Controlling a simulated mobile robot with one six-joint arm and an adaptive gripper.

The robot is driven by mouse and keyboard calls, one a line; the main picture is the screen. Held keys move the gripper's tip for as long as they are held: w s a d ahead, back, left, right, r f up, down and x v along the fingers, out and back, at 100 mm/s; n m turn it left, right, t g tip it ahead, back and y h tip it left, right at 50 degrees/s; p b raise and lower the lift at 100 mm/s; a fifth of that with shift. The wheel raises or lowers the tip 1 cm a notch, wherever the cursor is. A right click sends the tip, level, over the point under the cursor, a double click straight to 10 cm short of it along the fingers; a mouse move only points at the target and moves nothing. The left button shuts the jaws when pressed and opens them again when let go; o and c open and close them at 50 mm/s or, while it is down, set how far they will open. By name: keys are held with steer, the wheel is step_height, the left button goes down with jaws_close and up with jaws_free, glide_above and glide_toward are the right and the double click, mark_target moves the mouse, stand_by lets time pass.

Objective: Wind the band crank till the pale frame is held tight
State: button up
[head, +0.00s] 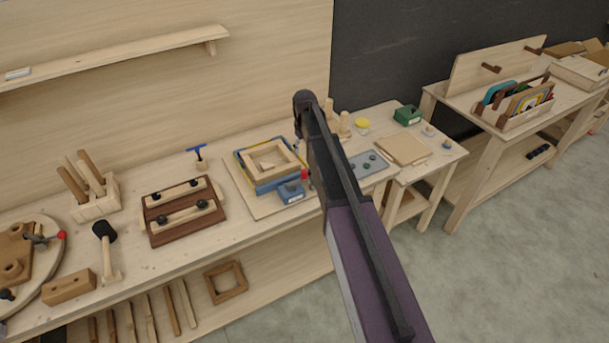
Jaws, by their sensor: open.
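The pale frame (288,163) lies flat inside a larger blue surround (266,187) on a light board at the middle of the bench. A blue block (291,193) sits at the surround's front right corner. A red knob (304,174), which looks like the band crank's handle, stands just above the block. Whether the band is slack or tight against the frame cannot be told. My dark arm crosses just right of the knob and hides part of that side. My gripper does not show.
Left of the board are a brown clamping jig (183,229), a mallet (105,240) and a blue-handled tool (197,152). Right of my arm are a grey tray (366,163), a flat wooden panel (402,150) and a green box (407,115). A shelf (120,55) hangs above.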

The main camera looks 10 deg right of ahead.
mark_target(305, 170)
steer(key=shift+f+b, duration=5.35)
steer(key=shift+f, duration=0.3)
jaws_close()
